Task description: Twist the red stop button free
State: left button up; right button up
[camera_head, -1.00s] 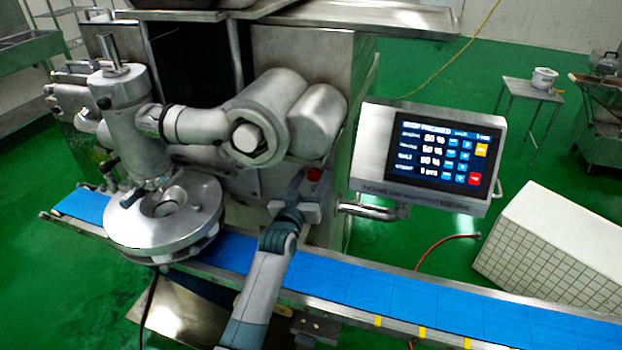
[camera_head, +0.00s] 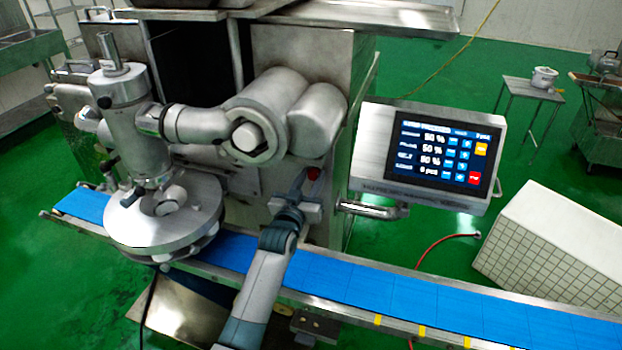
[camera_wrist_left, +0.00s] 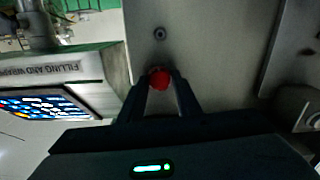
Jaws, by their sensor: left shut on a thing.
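The red stop button (camera_head: 313,174) sits on the front of the steel machine, below the grey cylinders. In the left wrist view the red button (camera_wrist_left: 159,78) lies between the tips of my left gripper (camera_wrist_left: 160,86). In the head view my left gripper (camera_head: 303,186) reaches up to the button from below, and its fingers partly hide it. The fingers are shut on the button. My right gripper is not in view.
A touch panel (camera_head: 437,158) on a bracket stands right of the button. The blue conveyor belt (camera_head: 400,296) runs below my arm. The round steel head (camera_head: 165,225) is at the left. A white tiled block (camera_head: 545,255) stands at the right.

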pick_arm(q)
jog(key=m, duration=0.4)
jog(key=shift+s+r+m, duration=0.1)
jog(key=shift+r+m, duration=0.1)
jog(key=shift+m, duration=1.3)
jog(key=shift+r, duration=0.1)
jog(key=o, duration=1.1)
jog(key=shift+d, duration=0.1)
jog(key=shift+c, duration=0.2)
jog(key=shift+w+f, duration=0.2)
jog(key=shift+f, duration=0.05)
jog(key=shift+s, duration=0.1)
jog(key=shift+v, duration=1)
jog(key=b+v, duration=0.3)
jog(key=v, duration=1.2)
jog(key=shift+b, duration=0.3)
